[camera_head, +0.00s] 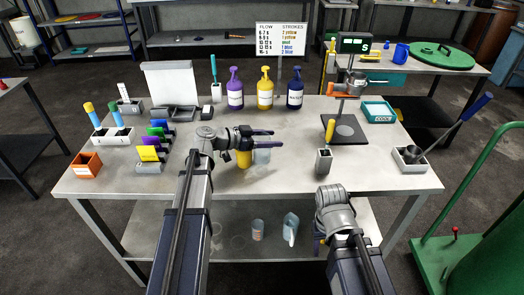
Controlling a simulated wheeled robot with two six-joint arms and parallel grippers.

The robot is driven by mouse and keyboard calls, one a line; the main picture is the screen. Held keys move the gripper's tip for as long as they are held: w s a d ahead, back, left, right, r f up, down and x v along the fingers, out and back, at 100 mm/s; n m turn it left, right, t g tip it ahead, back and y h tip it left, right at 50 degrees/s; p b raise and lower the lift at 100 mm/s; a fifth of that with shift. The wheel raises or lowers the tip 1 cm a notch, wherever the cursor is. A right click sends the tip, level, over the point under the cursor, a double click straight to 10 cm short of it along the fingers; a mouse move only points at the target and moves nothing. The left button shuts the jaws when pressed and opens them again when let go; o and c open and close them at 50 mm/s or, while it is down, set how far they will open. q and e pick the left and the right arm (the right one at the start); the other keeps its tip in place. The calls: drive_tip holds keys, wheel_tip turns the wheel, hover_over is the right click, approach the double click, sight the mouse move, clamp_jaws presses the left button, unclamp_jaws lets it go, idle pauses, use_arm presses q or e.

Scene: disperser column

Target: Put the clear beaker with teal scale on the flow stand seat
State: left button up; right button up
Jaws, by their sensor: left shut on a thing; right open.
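My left gripper (263,138) is over the middle of the table, shut on a small clear beaker (262,157). The beaker hangs just under the fingers and looks upright; its scale colour is too faint to tell. Whether its base touches the table is unclear. The seat looks empty. My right gripper (319,242) is low in front of the table edge, mostly hidden by its wrist.
Purple, yellow and blue pump bottles (265,90) stand at the back. The lower shelf holds a beaker (258,230) and a jug (290,229).

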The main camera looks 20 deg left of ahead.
use_arm(q)
clamp_jaws()
drive_tip(key=shift+r, duration=0.15)
wheel_tip(320, 180, up, 18)
drive_tip(key=p, duration=1.8)
